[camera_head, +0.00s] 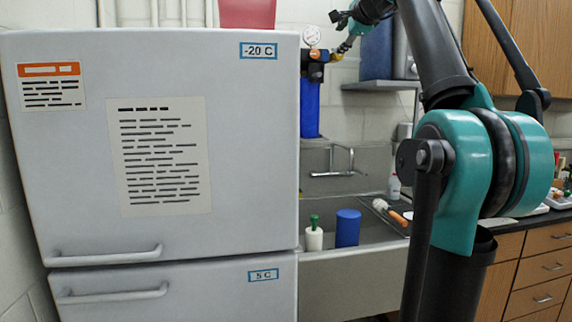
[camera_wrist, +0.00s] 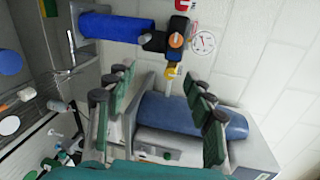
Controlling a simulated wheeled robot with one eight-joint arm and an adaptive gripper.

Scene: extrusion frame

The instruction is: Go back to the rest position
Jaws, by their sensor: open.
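My gripper (camera_wrist: 160,103) is open and empty in the wrist view, with its two green-and-black fingers spread apart. Between and behind the fingers is a blue rounded object (camera_wrist: 185,117) on a pale unit; I cannot tell how far off it is. In the camera_head view my arm's teal joint and dark links fill the right side. What looks like my gripper's end (camera_head: 342,18) shows at the top, near the pressure gauge and mostly small or cut off.
A grey fridge-freezer (camera_head: 240,130) stands at left. A blue filter housing (camera_head: 310,108) with a gauge (camera_head: 312,35) hangs on the wall above a sink (camera_head: 345,262) holding a blue cylinder (camera_head: 347,228) and a white bottle (camera_head: 314,238). Wooden drawers (camera_head: 540,270) are at right.

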